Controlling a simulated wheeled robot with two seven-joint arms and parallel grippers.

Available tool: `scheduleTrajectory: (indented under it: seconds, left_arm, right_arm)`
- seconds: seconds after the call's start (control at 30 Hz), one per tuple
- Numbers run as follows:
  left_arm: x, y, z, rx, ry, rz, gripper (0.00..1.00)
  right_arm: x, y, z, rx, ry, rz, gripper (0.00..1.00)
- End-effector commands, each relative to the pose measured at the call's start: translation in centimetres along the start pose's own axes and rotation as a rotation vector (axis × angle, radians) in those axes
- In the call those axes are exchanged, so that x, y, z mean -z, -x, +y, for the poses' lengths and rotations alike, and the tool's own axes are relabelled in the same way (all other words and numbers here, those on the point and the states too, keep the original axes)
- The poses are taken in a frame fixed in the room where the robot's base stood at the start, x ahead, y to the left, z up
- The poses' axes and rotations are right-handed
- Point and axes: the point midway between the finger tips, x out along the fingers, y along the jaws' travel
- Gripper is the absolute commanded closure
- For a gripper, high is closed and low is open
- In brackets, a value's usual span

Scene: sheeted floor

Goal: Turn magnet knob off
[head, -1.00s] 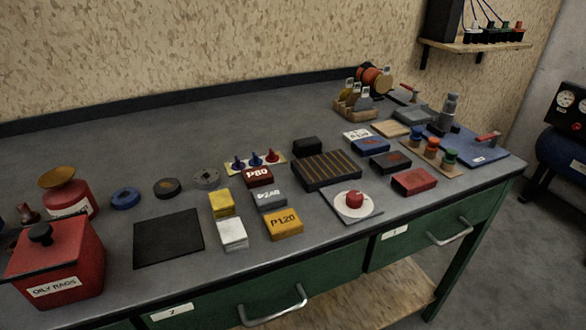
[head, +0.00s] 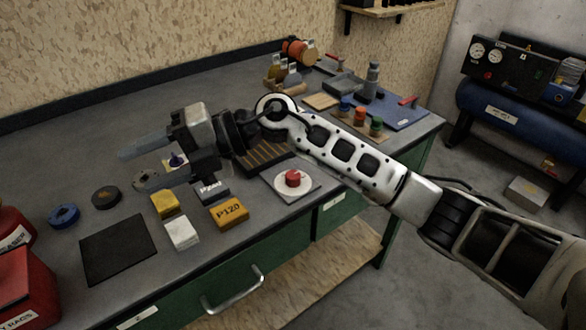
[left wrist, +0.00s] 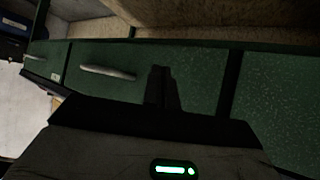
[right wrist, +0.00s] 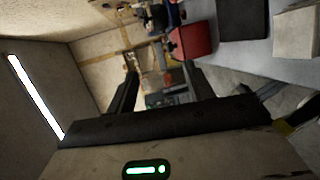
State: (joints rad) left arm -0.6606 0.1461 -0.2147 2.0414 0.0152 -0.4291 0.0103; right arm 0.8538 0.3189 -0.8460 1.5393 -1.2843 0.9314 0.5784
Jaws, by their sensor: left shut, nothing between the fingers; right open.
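A round red knob (head: 292,178) sits on a white disc on a flat grey plate (head: 311,188) near the bench's front edge. No magnet label is readable on it. A dark block with yellow stripes (head: 268,157) lies behind it, partly hidden by my right arm. My right gripper (head: 140,163) is open and empty above the bench, left of the knob, pointing left. Its two spread fingers also show in the right wrist view (right wrist: 160,78). My left gripper (left wrist: 163,82) is shut and empty, seen in the left wrist view before the green drawers.
Yellow (head: 165,204), white (head: 182,233) and P120 (head: 229,212) blocks lie left of the knob. A black mat (head: 118,248) and red container (head: 28,285) are further left. A drawer handle (head: 236,290) sticks out below the bench front.

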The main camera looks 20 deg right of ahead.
Motion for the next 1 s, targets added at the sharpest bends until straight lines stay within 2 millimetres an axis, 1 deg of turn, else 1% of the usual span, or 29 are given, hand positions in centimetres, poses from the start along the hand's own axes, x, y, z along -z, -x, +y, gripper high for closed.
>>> scheduleTrajectory:
  seconds: [0.03, 0.07, 0.1, 0.17, 0.2, 0.3, 0.4, 0.43, 0.5, 0.53, 0.67, 0.77, 1.0]
  left_arm:
    - [0.1, 0.1, 0.0, 0.001, -0.001, 0.0, 1.0]
    - [0.1, 0.1, 0.0, 0.001, -0.002, 0.0, 1.0]
    - [0.1, 0.1, 0.0, 0.001, -0.003, -0.001, 1.0]
    - [0.1, 0.1, -0.1, 0.001, -0.004, -0.002, 1.0]
    - [0.1, 0.1, -0.1, 0.002, -0.004, -0.002, 1.0]
    - [0.1, 0.1, -0.1, 0.002, -0.005, -0.004, 1.0]
    - [0.0, 0.1, -0.1, 0.002, -0.005, -0.005, 1.0]
    - [0.0, 0.1, -0.1, 0.002, -0.005, -0.005, 1.0]
    - [0.0, 0.1, -0.1, 0.003, -0.005, -0.006, 1.0]
    - [0.0, 0.1, -0.1, 0.003, -0.005, -0.006, 1.0]
    - [0.1, 0.3, -0.1, 0.003, -0.006, -0.008, 1.0]
    - [0.2, 0.4, -0.1, 0.004, -0.006, -0.01, 1.0]
    - [0.3, 0.7, -0.2, 0.007, -0.007, -0.019, 1.0]
  right_arm:
    - [-1.4, 1.6, -1.5, 0.213, 0.052, 0.037, 0.48]
    - [-2.0, 2.8, -2.7, 0.344, 0.066, 0.056, 0.48]
    - [-3.1, 5.0, -4.0, 0.511, 0.071, 0.067, 0.48]
    - [-4.6, 8.9, -5.3, 0.742, 0.055, 0.062, 0.48]
    - [-5.6, 11.6, -5.6, 0.878, 0.034, 0.046, 0.48]
    - [-7.0, 17.6, -5.2, 1.14, -0.037, -0.008, 0.48]
    - [-7.6, 21.7, -4.4, 1.295, -0.1, -0.057, 0.48]
    - [-7.6, 22.4, -4.2, 1.323, -0.115, -0.065, 0.48]
    - [-7.6, 23.4, -4.1, 1.362, -0.135, -0.079, 0.48]
    - [-7.6, 23.6, -4.2, 1.369, -0.139, -0.081, 0.48]
    - [-7.5, 23.4, -5.7, 1.374, -0.144, -0.078, 0.48]
    - [-7.4, 23.0, -7.6, 1.372, -0.144, -0.075, 0.48]
    - [-7.2, 21.8, -12.7, 1.369, -0.143, -0.074, 0.48]
